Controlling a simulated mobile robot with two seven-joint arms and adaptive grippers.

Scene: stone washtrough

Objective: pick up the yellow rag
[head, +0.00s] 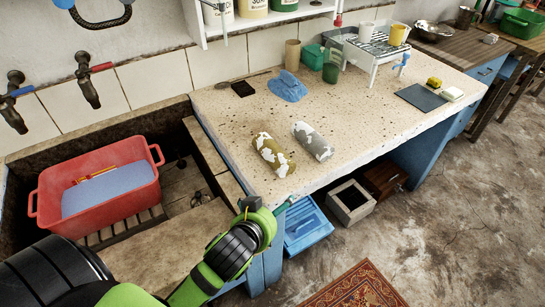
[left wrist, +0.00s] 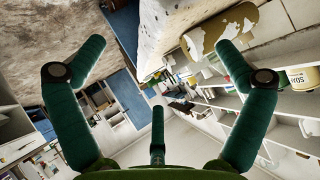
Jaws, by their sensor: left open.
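The yellow rag (head: 272,155) is a roll with mustard-yellow and white patches. It lies near the front edge of the speckled stone counter (head: 350,125), left of a similar grey-and-white roll (head: 313,142). My left gripper (head: 287,203) is in front of the counter edge, just below the rag in the head view, mostly hidden by its own wrist. In the left wrist view my left gripper (left wrist: 160,50) is open with its dark green fingers wide apart and nothing held. The rag (left wrist: 232,25) shows there beyond the right fingertip, which overlaps its lower part. My right gripper is not in view.
A red tub (head: 97,187) stands in the stone trough at left. A blue cloth (head: 287,86), a green cup (head: 331,72) and a small white rack (head: 376,48) stand further back.

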